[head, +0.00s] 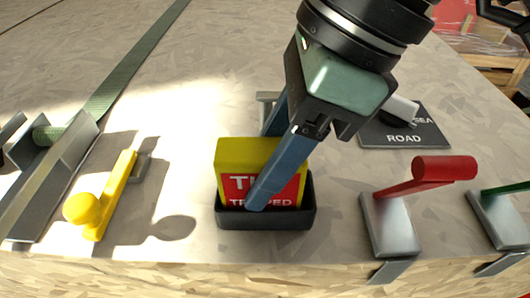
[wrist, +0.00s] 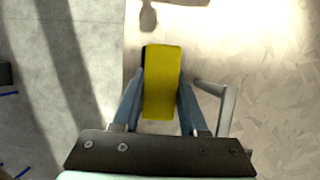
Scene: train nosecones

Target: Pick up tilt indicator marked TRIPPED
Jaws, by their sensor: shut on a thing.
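The tilt indicator (head: 232,157) is a yellow block with a red face and white lettering, partly covered, that reads in part "TRIPPED". It stands upright in a black open holder (head: 265,219) near the table's front edge. My gripper (head: 262,170) comes down from above, with one blue finger across the red face and the other behind the block. It is shut on the indicator. In the wrist view the indicator's yellow top (wrist: 162,82) lies between both fingers. Its lower part is hidden inside the holder.
A yellow knobbed handle (head: 105,200) lies to the left, beside a grey metal bracket with a green strap (head: 115,85). A red-handled lever (head: 425,180) stands to the right. The table's front edge is close.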

